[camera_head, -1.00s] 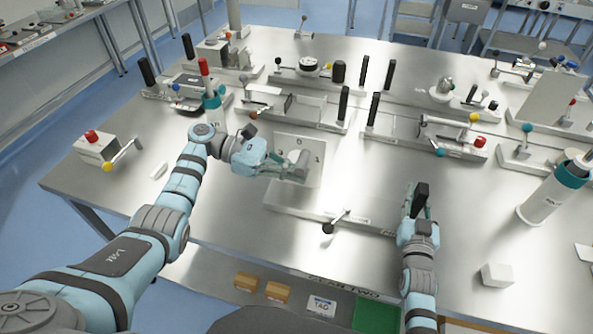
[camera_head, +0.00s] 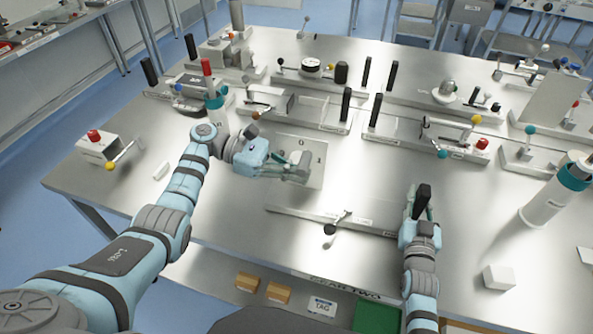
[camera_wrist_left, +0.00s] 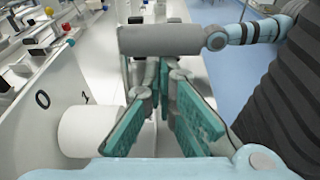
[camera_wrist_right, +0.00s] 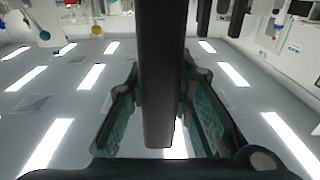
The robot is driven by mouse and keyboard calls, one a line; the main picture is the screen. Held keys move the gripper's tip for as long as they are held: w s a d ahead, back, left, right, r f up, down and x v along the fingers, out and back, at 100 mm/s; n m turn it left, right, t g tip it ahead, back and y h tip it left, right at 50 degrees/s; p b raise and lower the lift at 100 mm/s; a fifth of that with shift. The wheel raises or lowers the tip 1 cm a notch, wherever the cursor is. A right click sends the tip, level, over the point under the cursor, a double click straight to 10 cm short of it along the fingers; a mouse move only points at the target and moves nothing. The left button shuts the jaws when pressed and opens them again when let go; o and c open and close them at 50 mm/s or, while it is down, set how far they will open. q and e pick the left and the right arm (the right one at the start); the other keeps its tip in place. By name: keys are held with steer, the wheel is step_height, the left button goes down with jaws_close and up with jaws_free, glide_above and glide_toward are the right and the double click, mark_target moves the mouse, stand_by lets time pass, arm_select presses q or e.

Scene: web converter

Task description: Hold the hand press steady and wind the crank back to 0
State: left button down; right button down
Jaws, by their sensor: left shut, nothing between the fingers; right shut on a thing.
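The hand press has a pale upright plate (camera_head: 313,152) marked 0 and 1, on a long low base (camera_head: 340,225). In the left wrist view the plate (camera_wrist_left: 30,110) carries a white round hub (camera_wrist_left: 88,132). A grey cylindrical crank grip (camera_wrist_left: 160,41) lies across just beyond my left fingertips. My left gripper (camera_head: 303,174) is in front of the plate, shut and empty; whether it touches the grip I cannot tell. My right gripper (camera_head: 420,207) is shut on the black upright handle (camera_wrist_right: 160,90) at the base's right end.
A small lever with a black ball (camera_head: 330,229) sits on the base's front. Other fixtures with black posts (camera_head: 347,104) stand behind the press. A white box with a crank (camera_head: 97,145) is at left. A white block (camera_head: 498,277) lies at right, with clear table around it.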

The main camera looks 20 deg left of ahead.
steer(key=shift+s+a+f, duration=0.1)
steer(key=shift+s+f, duration=0.05)
steer(key=shift+f, duration=0.4)
arm_select(q)
steer(key=v, duration=1.2)
steer(key=shift+s+r, duration=0.15)
steer(key=shift+s, duration=0.05)
steer(key=shift+w+a+r+p, duration=0.1)
steer(key=shift+r+p, duration=0.1)
steer(key=shift+p, duration=0.2)
arm_select(e)
steer(key=shift+r, duration=0.25)
steer(key=c, duration=1.3)
jaws_free()
steer(key=shift+w+r, duration=0.1)
steer(key=shift+w, duration=0.15)
steer(key=shift+c, duration=0.2)
arm_select(q)
steer(key=shift+w+f, duration=0.1)
steer(key=shift+w, duration=0.1)
arm_select(e)
steer(key=shift+w, duration=0.1)
